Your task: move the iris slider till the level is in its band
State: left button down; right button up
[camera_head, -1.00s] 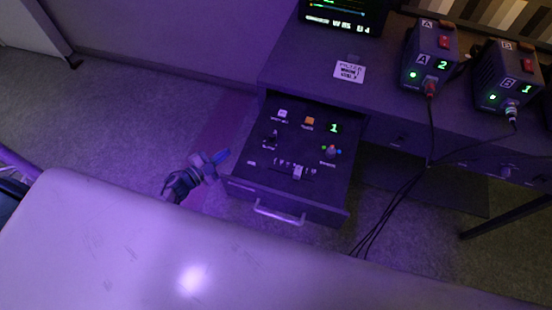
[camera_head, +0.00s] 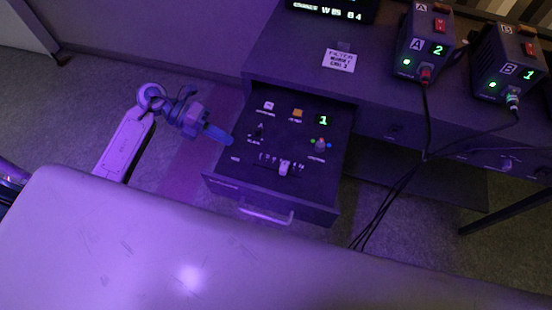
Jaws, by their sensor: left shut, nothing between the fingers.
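The open drawer (camera_head: 215,187) holds a control panel. A white slider knob (camera_head: 284,168) stands on a marked track near the panel's front; its label is too small to read, so I cannot be sure it is the iris slider. My left gripper (camera_head: 224,137) is shut and empty, with its blue fingertips just left of the drawer's left edge, apart from the white knob. The screen (camera_head: 335,9) at the top is cut off, showing only some text, so the level and its band are hidden. My right gripper is not in view.
The panel also has a small dark lever (camera_head: 259,130), a coloured-dot knob (camera_head: 320,145), a white button (camera_head: 268,105), an orange button (camera_head: 297,113) and a green "1" display (camera_head: 323,120). Boxes A (camera_head: 423,45) and B (camera_head: 508,65) stand on the desk, with cables hanging at right.

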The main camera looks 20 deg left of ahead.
pick_arm(q)
jog(key=shift+s+d, duration=0.1)
jog(key=shift+d, duration=0.1)
jog(key=shift+d+f, duration=0.1)
jog(key=shift+d, duration=0.2)
jog(key=p+x, duration=0.1)
jog(key=x, duration=0.4)
jog(key=shift+s+p, duration=0.1)
jog(key=shift+p, duration=0.3)
jog(key=p, duration=0.2)
send_near(284, 169)
jog(key=d+f, duration=0.2)
jog(key=w+d+f, duration=0.1)
jog(key=shift+d+f, duration=0.35)
jog(key=shift+d, duration=0.05)
jog(key=shift+s+d+f, duration=0.1)
jog(key=shift+d, duration=0.15)
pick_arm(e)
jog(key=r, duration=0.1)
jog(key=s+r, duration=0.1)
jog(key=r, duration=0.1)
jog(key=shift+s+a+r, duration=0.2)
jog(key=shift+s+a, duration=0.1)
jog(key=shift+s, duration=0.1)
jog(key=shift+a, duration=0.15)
